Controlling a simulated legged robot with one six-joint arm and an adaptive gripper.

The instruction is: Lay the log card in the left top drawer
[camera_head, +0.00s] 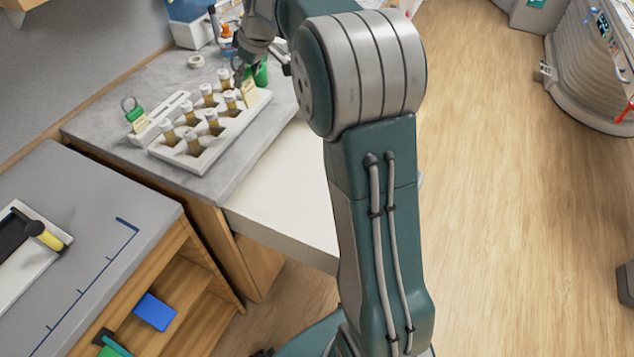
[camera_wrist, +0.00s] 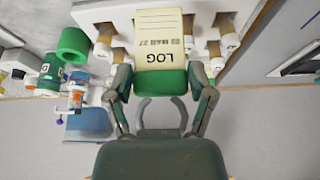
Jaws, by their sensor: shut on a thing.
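The log card (camera_wrist: 161,40) is cream with printed text, reading LOG and MAR 27, and has a green end piece and a grey loop. My gripper (camera_wrist: 163,82) has its fingers on both sides of the green end and is shut on it. In the head view my gripper (camera_head: 243,78) is at the back right of the white vial rack (camera_head: 200,160), with the cream card (camera_head: 249,93) below it. Whether the card touches the rack is unclear. Wooden drawer-like compartments (camera_head: 195,275) show at the lower left; I cannot tell which is the left top drawer.
The rack holds several amber vials (camera_head: 193,143). A second green-topped tag (camera_head: 134,113) stands at its left. Bottles (camera_head: 227,40) and a blue box (camera_head: 188,22) stand behind. A blue block (camera_head: 155,312) lies in the wooden compartment. A white surface (camera_head: 285,190) juts beside the counter.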

